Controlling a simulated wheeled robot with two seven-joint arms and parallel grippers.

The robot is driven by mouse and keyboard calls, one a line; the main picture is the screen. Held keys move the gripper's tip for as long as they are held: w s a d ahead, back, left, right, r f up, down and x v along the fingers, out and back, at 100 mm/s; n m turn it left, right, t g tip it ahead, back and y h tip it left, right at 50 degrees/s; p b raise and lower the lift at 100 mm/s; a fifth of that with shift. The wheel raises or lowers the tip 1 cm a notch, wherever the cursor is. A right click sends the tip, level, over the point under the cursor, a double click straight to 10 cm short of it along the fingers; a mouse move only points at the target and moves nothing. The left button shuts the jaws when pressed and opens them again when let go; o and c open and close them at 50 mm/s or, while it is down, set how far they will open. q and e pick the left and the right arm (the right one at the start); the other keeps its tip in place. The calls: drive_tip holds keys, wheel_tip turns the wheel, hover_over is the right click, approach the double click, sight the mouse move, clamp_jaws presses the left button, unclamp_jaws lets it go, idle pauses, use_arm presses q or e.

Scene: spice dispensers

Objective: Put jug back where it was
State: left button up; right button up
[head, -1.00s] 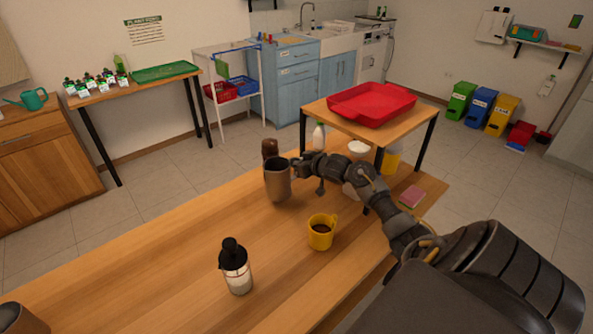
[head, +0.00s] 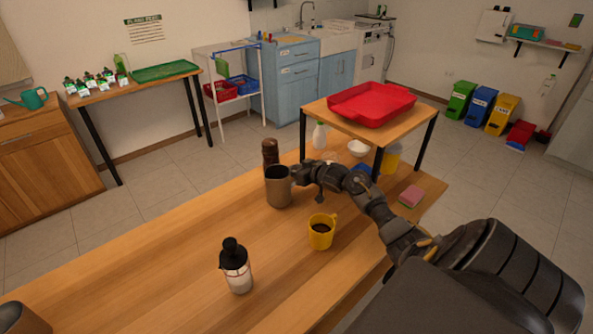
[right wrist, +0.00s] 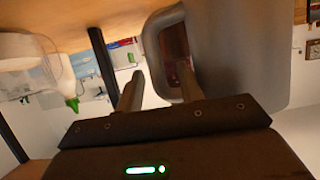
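The jug (head: 278,188) is a grey-brown metal vessel. It stands upright on the wooden table (head: 170,255), in front of a dark brown bottle. My right gripper (head: 298,173) is at the jug's handle, on the jug's right side in the head view. In the right wrist view the jug (right wrist: 235,50) fills the upper right. The two fingers (right wrist: 160,75) are spread apart around the handle strip, with a visible gap between them. My left gripper is not in view.
A yellow cup (head: 321,232) with dark liquid and a black-topped glass dispenser (head: 236,266) stand nearer. The brown bottle (head: 270,152) is close behind the jug. A white bottle (head: 320,136), a bowl (head: 359,148) and a pink sponge (head: 411,196) are farther right.

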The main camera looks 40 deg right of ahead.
drive_tip(key=shift+r, duration=0.2)
drive_tip(key=v, duration=1.2)
drive_tip(key=shift+r, duration=0.1)
